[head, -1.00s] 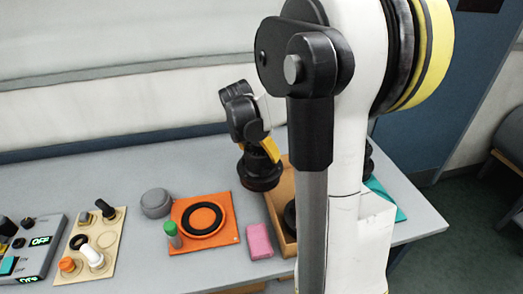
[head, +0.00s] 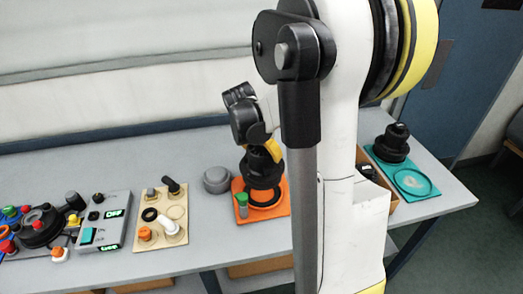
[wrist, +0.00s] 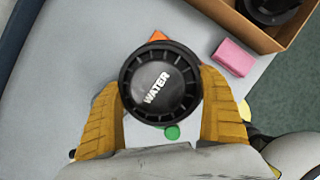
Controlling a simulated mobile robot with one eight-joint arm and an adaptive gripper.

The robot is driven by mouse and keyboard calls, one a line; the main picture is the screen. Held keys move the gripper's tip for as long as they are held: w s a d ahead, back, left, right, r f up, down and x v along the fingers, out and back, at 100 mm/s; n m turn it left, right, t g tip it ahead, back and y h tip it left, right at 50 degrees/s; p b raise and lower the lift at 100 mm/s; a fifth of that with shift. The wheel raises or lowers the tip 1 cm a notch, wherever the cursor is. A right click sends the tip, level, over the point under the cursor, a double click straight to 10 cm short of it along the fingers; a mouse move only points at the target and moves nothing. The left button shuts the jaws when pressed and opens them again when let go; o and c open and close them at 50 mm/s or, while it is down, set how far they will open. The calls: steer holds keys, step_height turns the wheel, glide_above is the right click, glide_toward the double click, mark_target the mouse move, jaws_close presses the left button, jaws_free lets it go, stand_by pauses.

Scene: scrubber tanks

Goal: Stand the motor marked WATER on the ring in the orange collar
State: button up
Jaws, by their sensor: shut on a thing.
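The black round motor (head: 262,168), its top marked WATER in the wrist view (wrist: 158,87), is in my gripper (head: 266,148). The yellow fingers are shut on both its sides. I cannot tell whether a gap is left between motor and ring. The motor hides most of the collar and ring, and in the wrist view only an orange corner (wrist: 158,36) of the plate shows.
A green-capped peg (head: 242,203) stands at the plate's front left corner, close to the motor. A grey round knob (head: 216,180) is left of the plate. A pink block (wrist: 235,57) and a brown box (wrist: 285,38) lie beside it. Another black motor (head: 393,143) stands on a teal mat.

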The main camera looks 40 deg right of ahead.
steer(key=shift+f+b, duration=2)
steer(key=shift+f, duration=0.75)
steer(key=shift+f+b, duration=0.35)
steer(key=shift+f, duration=0.3)
steer(key=shift+f+b, duration=0.75)
steer(key=shift+b, duration=0.15)
stand_by(0.4)
steer(key=o, duration=1.3)
steer(key=shift+c, duration=0.2)
steer(key=shift+r+p, duration=2.55)
steer(key=shift+r, duration=0.95)
